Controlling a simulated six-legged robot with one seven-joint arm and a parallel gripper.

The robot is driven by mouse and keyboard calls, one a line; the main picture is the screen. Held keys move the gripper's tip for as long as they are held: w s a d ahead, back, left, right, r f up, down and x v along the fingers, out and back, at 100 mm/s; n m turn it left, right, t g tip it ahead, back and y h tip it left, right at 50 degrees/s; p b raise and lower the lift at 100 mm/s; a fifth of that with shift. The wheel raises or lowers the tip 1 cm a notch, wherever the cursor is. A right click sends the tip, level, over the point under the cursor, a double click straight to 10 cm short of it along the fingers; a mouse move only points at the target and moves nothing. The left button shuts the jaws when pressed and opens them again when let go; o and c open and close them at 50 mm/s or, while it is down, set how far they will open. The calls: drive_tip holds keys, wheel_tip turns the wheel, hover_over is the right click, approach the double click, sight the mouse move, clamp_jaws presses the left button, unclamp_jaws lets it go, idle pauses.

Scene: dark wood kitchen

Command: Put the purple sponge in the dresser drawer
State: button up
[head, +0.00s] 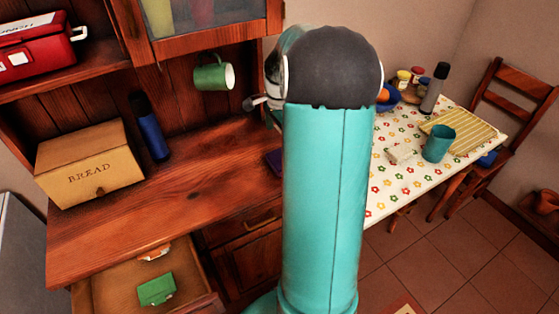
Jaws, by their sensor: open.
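The dresser drawer (110,290) at the lower left is pulled open. In it are a green sponge-like block (157,289) and a small orange-and-white item (154,252). My gripper (260,104) is mostly hidden behind my arm; a small grey part shows at the arm's left, above the purple sponge and apart from it. It is open and nothing shows held in it.
A bread box (90,163) and a blue bottle (150,128) stand on the dresser top (190,190). A green mug (214,74) hangs above. A table (385,190) at the right holds a teal cup (438,144) and other items. The dresser top's middle is clear.

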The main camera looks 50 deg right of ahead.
hover_over(280, 159)
wheel_tip(280, 159, down, 4)
drive_tip(key=shift+a+f, duration=0.1)
drive_tip(key=shift+f, duration=0.15)
drive_tip(key=shift+s+f, duration=0.15)
drive_tip(key=shift+f, duration=0.2)
drive_tip(key=f, duration=0.5)
drive_tip(key=shift+w, duration=0.2)
drive_tip(key=shift+r, duration=0.1)
drive_tip(key=c, duration=1)
drive_tip(key=shift+o, duration=0.2)
